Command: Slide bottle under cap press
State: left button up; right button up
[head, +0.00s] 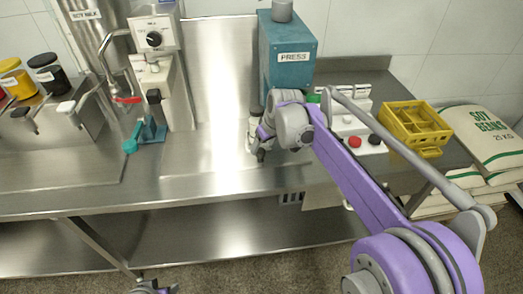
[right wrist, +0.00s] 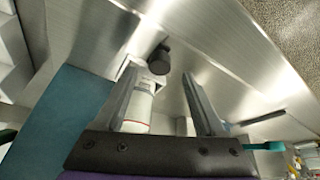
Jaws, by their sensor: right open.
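The teal cap press (head: 286,55), labelled PRESS, stands at the back of the steel counter; its side also fills the left of the right wrist view (right wrist: 45,115). My right gripper (head: 257,150) is in front of the press, low over the counter. Its two grey fingers (right wrist: 165,95) are apart. A white bottle (right wrist: 139,115) with a thin red line shows between them, closer to the left finger; whether it touches that finger is unclear. In the head view my gripper mostly hides the bottle. A grey-purple part of mine, perhaps the left gripper (head: 155,287), shows at the bottom edge.
A white control box with a red button (head: 355,142) and a yellow crate (head: 413,128) stand right of the press. Soy bean sacks (head: 478,135) lie beyond the counter's right end. The mill (head: 155,60) and a teal clamp-like piece (head: 146,135) stand left. Counter between is clear.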

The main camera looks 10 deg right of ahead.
aim_at(261, 151)
jog(key=shift+x, duration=1.85)
jog(key=shift+s, duration=0.1)
grip_shut()
